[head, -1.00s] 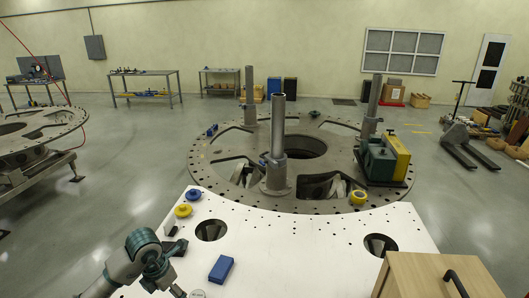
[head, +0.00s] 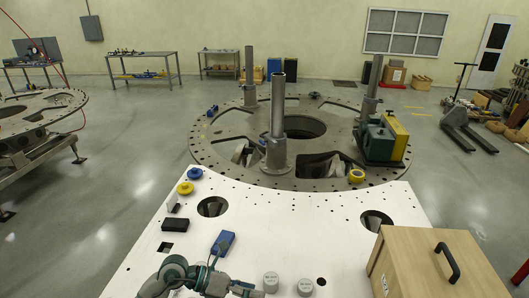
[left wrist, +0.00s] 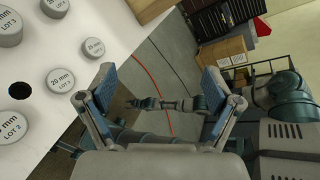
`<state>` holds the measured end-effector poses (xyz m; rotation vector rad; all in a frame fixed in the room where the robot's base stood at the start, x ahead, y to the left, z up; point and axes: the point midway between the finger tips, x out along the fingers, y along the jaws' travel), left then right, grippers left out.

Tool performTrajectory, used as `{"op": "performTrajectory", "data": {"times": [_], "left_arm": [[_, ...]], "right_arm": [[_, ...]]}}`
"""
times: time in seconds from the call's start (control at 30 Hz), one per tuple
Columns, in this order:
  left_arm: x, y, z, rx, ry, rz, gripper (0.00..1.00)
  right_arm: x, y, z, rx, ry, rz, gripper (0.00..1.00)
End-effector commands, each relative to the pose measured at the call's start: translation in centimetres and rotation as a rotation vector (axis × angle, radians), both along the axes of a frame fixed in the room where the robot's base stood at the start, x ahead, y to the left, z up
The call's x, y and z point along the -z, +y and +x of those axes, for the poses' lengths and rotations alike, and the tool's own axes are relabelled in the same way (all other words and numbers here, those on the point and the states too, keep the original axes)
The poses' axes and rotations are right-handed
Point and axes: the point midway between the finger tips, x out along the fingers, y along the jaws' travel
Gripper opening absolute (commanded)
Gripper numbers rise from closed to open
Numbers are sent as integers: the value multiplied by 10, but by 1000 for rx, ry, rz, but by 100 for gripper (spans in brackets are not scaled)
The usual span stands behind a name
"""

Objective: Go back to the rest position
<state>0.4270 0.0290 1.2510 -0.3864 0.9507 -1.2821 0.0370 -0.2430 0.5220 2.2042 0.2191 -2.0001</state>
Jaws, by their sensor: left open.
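My left arm reaches in at the bottom of the head view, and its gripper (head: 245,290) is low over the front of the white plate (head: 290,235), beside the grey labelled discs. In the left wrist view the left gripper (left wrist: 155,85) has its two blue-padded fingers wide apart with nothing between them. A "20 mm LOT 3" disc (left wrist: 60,80) and other labelled discs lie on the white plate to the left of the fingers. One grey disc (head: 271,281) shows close to the gripper in the head view. My right gripper is not to be made out.
A wooden box (head: 425,265) stands at right. The round turret plate (head: 215,160) with upright posts is behind.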

Motion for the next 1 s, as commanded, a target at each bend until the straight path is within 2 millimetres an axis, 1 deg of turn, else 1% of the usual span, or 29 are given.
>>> {"op": "performTrajectory", "data": {"times": [0.03,0.07,0.1,0.17,0.2,0.27,0.3,0.37,0.4,0.47,0.5,0.57,0.6,0.67,0.7,0.77,0.8,0.87,0.9,0.97,1.0], "left_arm": [[-14,-17,-10,-16,55,-171,90],[-26,-25,-12,-40,91,-286,90],[-44,-29,-13,-83,144,-441,90],[-67,-26,-8,-169,236,-659,90],[-78,-17,-1,-242,305,-796,90],[-87,3,13,-371,417,-986,90],[-85,21,25,-472,498,-1101,90],[-71,51,41,-642,628,-1253,90],[-54,72,50,-766,719,-1338,90],[-18,104,59,-970,861,-1439,90],[11,123,60,-1109,956,-1487,90],[55,146,54,-1308,1090,-1527,90],[86,158,45,-1439,1177,-1533,90],[130,173,26,-1631,1302,-1522,90],[157,180,9,-1751,1379,-1500,90],[193,186,-17,-1912,1486,-1450,90],[211,189,-34,-2005,1546,-1412,90],[235,191,-60,-2126,1627,-1349,90],[248,192,-76,-2199,1673,-1304,90],[264,191,-100,-2295,1739,-1233,90],[273,191,-116,2298,-1735,1155,90]], "right_arm": [[0,0,-3,0,3,0,40],[0,0,-4,0,5,0,40],[0,0,-5,0,7,-1,40],[0,0,-6,0,8,-1,40],[0,0,-6,0,8,-1,40],[0,0,-6,0,8,-1,40],[0,0,-5,0,8,-1,40],[0,0,-5,0,8,-1,40],[0,0,-5,0,8,-1,40],[0,0,-5,0,8,-1,40],[0,0,-5,0,8,-1,40],[0,0,-5,0,8,-1,40],[0,0,-5,0,8,-1,40],[0,0,-5,0,7,-1,40],[0,0,-5,0,7,-1,40],[0,0,-4,0,7,-1,40],[0,0,-4,0,7,-1,40],[0,1,-4,0,6,1,40],[0,1,-4,0,6,1,40],[0,1,-4,0,6,1,40],[0,1,-4,0,6,1,40]]}}
